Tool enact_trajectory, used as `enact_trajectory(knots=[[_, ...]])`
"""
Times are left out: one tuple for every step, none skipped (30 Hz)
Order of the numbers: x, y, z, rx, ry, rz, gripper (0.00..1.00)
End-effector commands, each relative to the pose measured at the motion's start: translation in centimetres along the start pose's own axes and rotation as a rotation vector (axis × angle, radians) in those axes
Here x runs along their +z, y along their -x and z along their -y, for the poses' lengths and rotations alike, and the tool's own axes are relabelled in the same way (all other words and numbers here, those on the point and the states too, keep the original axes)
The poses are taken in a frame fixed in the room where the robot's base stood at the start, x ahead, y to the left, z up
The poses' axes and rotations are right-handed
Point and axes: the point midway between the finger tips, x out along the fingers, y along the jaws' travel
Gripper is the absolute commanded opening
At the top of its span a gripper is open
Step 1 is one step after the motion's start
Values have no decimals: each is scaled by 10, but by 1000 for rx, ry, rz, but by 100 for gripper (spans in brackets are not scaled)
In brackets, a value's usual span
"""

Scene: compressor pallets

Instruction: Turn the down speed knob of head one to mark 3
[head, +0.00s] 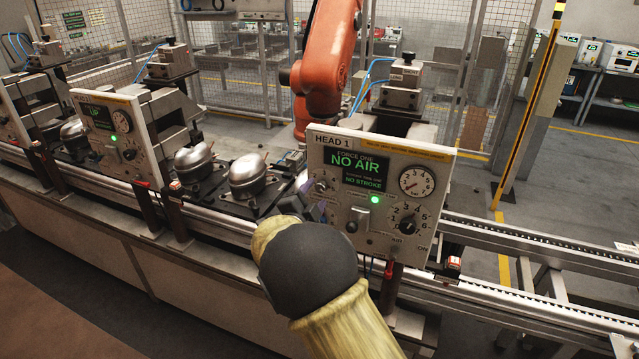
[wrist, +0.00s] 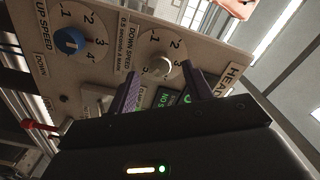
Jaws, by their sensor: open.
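The head one panel (head: 335,218) is a pale upright board with a green display reading NO AIR. Its down speed knob (wrist: 160,67) is a small grey-silver knob on a white dial; marks 1, 2 and 3 show around it, but I cannot tell which one it points to. The knob also shows at the panel's left side in the head view (head: 320,186). My gripper (wrist: 165,76) is open, its two dark fingers on either side of the down speed knob in the picture. I cannot tell whether they touch it.
A blue up speed knob (wrist: 70,42) is beside the down speed dial. A black numbered knob (head: 407,224) and a round gauge (head: 416,181) are on the panel's right. Metal compressors (head: 248,174) stand on the conveyor to the left. An orange robot arm (head: 330,50) is behind.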

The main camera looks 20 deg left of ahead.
Motion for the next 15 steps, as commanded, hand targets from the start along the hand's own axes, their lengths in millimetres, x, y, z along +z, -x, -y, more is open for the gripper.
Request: enact_trajectory(knots=[[-4,-10,2,1,2,-5,50],[-3,-15,2,2,2,-4,50],[-4,-21,1,2,1,-5,50],[-4,-25,1,2,1,-6,50],[-4,-28,0,3,1,-7,50],[-4,-32,0,3,1,-6,50],[-4,-34,-1,3,1,-6,50],[-4,-36,-1,3,1,-6,50],[-4,-37,-2,3,1,-6,50],[-4,-38,-2,3,1,-6,50],[-4,-38,-2,3,1,-7,50],[-4,-38,-2,3,0,-6,50],[-4,-38,-2,3,0,-6,50],[-3,-37,-2,3,0,-5,50],[-3,-37,-2,2,0,-4,50]])
